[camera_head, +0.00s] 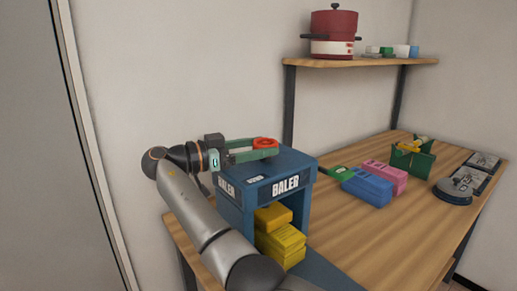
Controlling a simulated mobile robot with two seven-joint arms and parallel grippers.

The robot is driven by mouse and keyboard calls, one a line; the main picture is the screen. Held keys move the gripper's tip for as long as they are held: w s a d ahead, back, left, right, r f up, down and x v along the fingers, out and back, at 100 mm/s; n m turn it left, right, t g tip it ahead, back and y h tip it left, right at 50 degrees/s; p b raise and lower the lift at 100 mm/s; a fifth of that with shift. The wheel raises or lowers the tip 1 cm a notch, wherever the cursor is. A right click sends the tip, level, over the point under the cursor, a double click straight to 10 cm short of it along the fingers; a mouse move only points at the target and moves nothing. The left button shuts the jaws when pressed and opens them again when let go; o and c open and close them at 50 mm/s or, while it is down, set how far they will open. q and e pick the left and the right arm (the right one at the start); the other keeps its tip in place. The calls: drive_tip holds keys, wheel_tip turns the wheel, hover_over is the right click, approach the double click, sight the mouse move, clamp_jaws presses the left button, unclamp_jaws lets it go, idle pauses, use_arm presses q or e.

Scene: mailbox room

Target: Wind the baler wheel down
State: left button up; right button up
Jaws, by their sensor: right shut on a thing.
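The blue baler (296,184) stands on the near left part of the wooden table, with "BALER" on its front and side. Its red wheel (265,142) is on top. My right gripper (262,150) reaches in from the left above the baler's top and is shut on the wheel, with its green fingers at the wheel. The fingers hide part of the wheel and whatever is under it. Several yellow blocks (280,239) are stacked inside the baler's open front. My left gripper is not in view.
On the table (340,235), a blue block (367,187), a pink block (385,175) and a green item (340,172) lie right of the baler. A green holder (412,160) and a dark round object (454,190) stand farther right. A shelf (365,58) above bears a red pot (333,33).

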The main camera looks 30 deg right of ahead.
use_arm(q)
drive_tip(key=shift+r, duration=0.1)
use_arm(e)
drive_tip(key=shift+w+d+r+m+g, duration=0.1)
drive_tip(key=shift+d+m+g, duration=0.05)
drive_tip(key=shift+m+g, duration=0.3)
drive_tip(key=shift+d+r+m+g, duration=0.15)
drive_tip(key=shift+m+g, duration=0.1)
drive_tip(key=shift+g, duration=0.3)
drive_tip(key=shift+a, duration=0.1)
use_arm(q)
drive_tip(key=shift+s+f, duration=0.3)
use_arm(e)
drive_tip(key=shift+f, duration=0.1)
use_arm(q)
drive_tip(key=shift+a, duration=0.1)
use_arm(e)
drive_tip(key=o, duration=1.3)
drive_tip(key=shift+a+f, duration=0.1)
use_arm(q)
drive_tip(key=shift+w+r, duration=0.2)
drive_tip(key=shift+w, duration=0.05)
use_arm(e)
drive_tip(key=shift+o, duration=0.2)
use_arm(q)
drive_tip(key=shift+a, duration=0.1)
